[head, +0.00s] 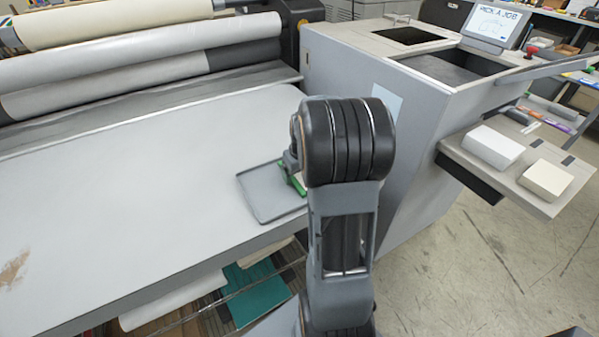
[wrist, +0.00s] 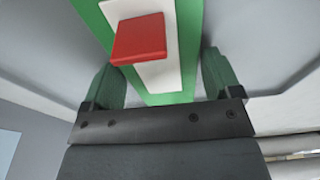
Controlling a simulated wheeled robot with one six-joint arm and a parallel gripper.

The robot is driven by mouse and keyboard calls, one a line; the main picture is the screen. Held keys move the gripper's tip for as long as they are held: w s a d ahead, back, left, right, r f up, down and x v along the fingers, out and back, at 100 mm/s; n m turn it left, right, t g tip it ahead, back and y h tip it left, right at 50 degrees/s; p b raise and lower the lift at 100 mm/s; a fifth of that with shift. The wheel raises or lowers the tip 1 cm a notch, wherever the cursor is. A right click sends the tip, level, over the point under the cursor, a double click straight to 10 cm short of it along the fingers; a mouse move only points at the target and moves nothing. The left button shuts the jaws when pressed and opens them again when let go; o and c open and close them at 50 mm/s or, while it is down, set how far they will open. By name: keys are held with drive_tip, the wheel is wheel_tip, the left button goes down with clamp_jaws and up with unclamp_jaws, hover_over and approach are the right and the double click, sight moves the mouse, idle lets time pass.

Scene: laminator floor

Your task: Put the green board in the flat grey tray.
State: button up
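The green board (wrist: 190,35) fills the upper middle of the wrist view, with a white panel and a red block on its face. It looks tilted to the camera. My gripper (wrist: 160,65) has one dark green finger on each side of it, the fingertips at its long edges, and looks shut on it. In the head view a small green strip of the board (head: 290,180) shows over the right side of the flat grey tray (head: 262,205), partly hidden by my arm. I cannot tell whether the board touches the tray floor. The tray lies on the light grey table.
The grey table (head: 130,190) is mostly clear left of the tray. Large rollers (head: 130,75) run along its back. A grey machine cabinet (head: 350,75) stands to the right. A side shelf (head: 535,185) holds two white blocks. A teal item (head: 258,292) lies below the table.

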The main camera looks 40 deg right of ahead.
drive_tip(key=shift+o, duration=1.2)
drive_tip(key=shift+r, duration=0.1)
wheel_tip(320, 180, up, 11)
drive_tip(key=s, duration=0.2)
drive_tip(key=s+a+f+t, duration=0.1)
drive_tip(key=s+a, duration=0.4)
drive_tip(key=a, duration=0.5)
drive_tip(key=s+a+n+t, duration=0.1)
drive_tip(key=s+a, duration=0.4)
drive_tip(key=a, duration=0.6)
drive_tip(key=shift+s+f+n, duration=0.2)
drive_tip(key=shift+f+n, duration=0.1)
drive_tip(key=shift+f, duration=0.1)
